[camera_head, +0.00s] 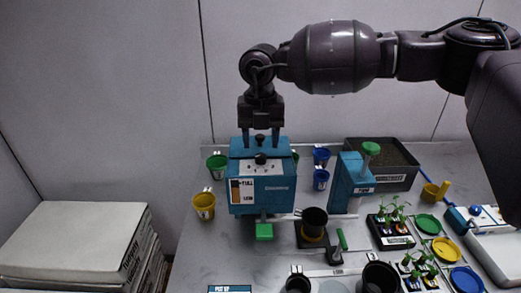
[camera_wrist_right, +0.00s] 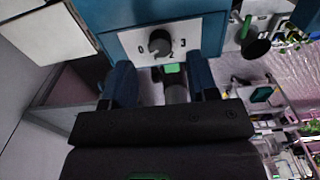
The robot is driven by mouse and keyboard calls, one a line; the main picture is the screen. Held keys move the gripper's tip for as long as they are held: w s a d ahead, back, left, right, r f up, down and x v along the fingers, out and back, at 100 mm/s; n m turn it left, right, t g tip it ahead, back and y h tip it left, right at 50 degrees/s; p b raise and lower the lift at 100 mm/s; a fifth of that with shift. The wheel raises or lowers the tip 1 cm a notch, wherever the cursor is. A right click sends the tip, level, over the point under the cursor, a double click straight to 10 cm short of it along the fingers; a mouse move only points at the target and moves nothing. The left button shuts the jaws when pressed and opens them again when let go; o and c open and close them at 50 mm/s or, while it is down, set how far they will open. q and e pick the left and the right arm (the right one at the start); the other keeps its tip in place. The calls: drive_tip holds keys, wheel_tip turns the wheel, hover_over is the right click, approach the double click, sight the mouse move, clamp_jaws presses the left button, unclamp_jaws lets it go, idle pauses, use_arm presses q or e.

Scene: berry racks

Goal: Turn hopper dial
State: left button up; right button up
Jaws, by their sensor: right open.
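The blue hopper (camera_head: 279,205) stands on the bench in the head view. Its dial (camera_head: 260,160) is a small black knob on a white numbered plate (camera_head: 272,170) high on its front. In the right wrist view the dial (camera_wrist_right: 160,43) sits on the same plate (camera_wrist_right: 128,40), with digits around it; its exact setting is hard to read. My right gripper (camera_head: 260,143) points down at the hopper's top, its two fingers apart to either side of the dial in the picture. In the wrist view the gripper (camera_wrist_right: 162,72) is open and empty, the dial beyond its fingertips. My left gripper is out of view.
A green tab (camera_head: 264,232) sticks out below the hopper. A black cup (camera_head: 314,221) stands to its right, beside a blue dispenser (camera_head: 349,183). Yellow (camera_head: 204,206) and green (camera_head: 217,167) cups are at left. Seedling trays (camera_head: 391,232) and coloured discs (camera_head: 446,249) fill the right.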

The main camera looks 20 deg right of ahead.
sight(261, 155)
drive_tip(key=shift+f, duration=2)
drive_tip(key=c, duration=0.9)
